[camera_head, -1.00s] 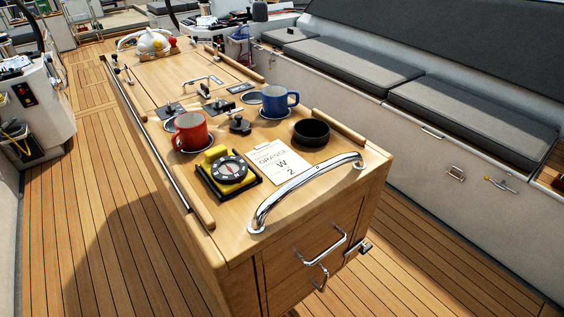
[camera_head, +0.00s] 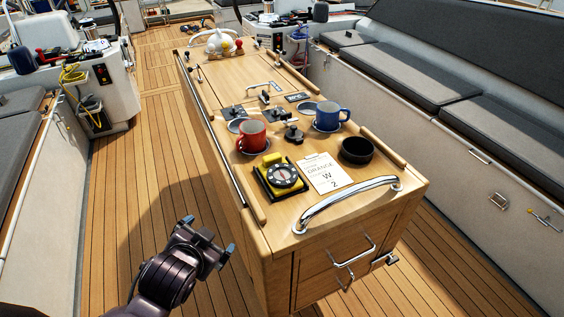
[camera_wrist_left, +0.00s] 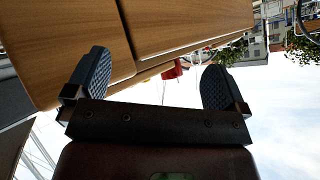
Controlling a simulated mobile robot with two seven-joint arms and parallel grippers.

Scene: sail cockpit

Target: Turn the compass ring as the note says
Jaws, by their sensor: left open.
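The compass (camera_head: 282,177) has a dark round dial and ring on a yellow body, set on a black base on the wooden console top. The white note (camera_head: 325,173) lies flat to its right. Its larger text reads ORANGE, W and 2; the smaller lines are too small to read. My left gripper (camera_head: 209,235) is open and empty, left of the console and apart from the compass. In the left wrist view its two dark ridged fingers (camera_wrist_left: 155,78) are spread with nothing between them. My right gripper is not in view.
A red mug (camera_head: 251,136) stands on a saucer behind the compass. A blue mug (camera_head: 330,117) and black bowl (camera_head: 356,150) stand to the right. A chrome rail (camera_head: 345,203) arches along the console's near edge. Wooden fiddle rails edge its sides. The deck at left is open.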

